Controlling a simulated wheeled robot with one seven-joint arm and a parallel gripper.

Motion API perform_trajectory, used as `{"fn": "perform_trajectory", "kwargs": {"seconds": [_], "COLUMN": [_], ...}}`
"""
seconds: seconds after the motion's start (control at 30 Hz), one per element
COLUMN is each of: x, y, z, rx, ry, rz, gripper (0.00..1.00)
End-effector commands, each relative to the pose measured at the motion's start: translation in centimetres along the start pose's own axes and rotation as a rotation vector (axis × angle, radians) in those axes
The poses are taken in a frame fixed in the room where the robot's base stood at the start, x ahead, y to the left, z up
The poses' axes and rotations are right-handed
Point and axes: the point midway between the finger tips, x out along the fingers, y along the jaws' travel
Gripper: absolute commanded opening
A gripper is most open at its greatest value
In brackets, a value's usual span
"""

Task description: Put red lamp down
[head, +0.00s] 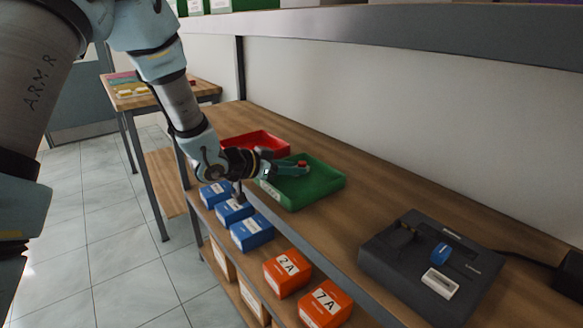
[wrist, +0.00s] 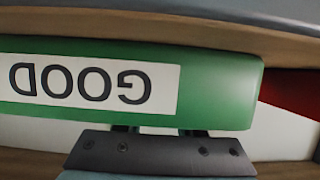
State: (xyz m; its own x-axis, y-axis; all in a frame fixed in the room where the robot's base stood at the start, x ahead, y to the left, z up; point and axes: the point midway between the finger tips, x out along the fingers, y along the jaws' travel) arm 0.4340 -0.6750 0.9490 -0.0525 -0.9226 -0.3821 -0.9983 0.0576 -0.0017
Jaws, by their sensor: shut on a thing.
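A small red thing, which I take to be the red lamp (head: 302,163), shows at the tips of my gripper (head: 293,168) in the head view. My gripper is shut on it, over the inside of the green tray (head: 322,191). I cannot tell whether the lamp touches the tray floor. In the wrist view, the green tray's wall (wrist: 220,95) with its upside-down GOOD label fills the middle and hides the fingertips and the lamp.
A red tray (head: 262,137) stands beside the green one; its edge also shows in the wrist view (wrist: 295,95). Blue boxes (head: 251,233) and orange boxes (head: 287,271) sit on the shelf below. A dark device (head: 395,262) stands at right, with bare bench between.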

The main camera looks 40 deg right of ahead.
Motion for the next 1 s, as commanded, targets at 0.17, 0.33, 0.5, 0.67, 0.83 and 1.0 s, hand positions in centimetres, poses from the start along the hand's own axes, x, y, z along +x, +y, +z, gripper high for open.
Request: {"fn": "perform_trajectory", "kwargs": {"seconds": [0.17, 0.33, 0.5, 0.67, 0.83, 1.0], "x": [0.1, 0.1, 0.1, -0.2, -2.8, -6.5], "y": [0.0, 0.0, 0.0, 0.0, -0.1, -0.2], "z": [0.3, 0.2, 0.2, -0.2, 0.1, 0.1], "rx": [-0.001, -0.001, -0.001, 0.000, -0.001, 0.000], "ry": [0.000, 0.000, 0.000, 0.000, 0.001, 0.002], "rz": [0.000, 0.000, 0.000, -0.001, -0.004, -0.005], "gripper": [0.00, 0.48, 0.48, 0.48, 0.48, 0.48]}}
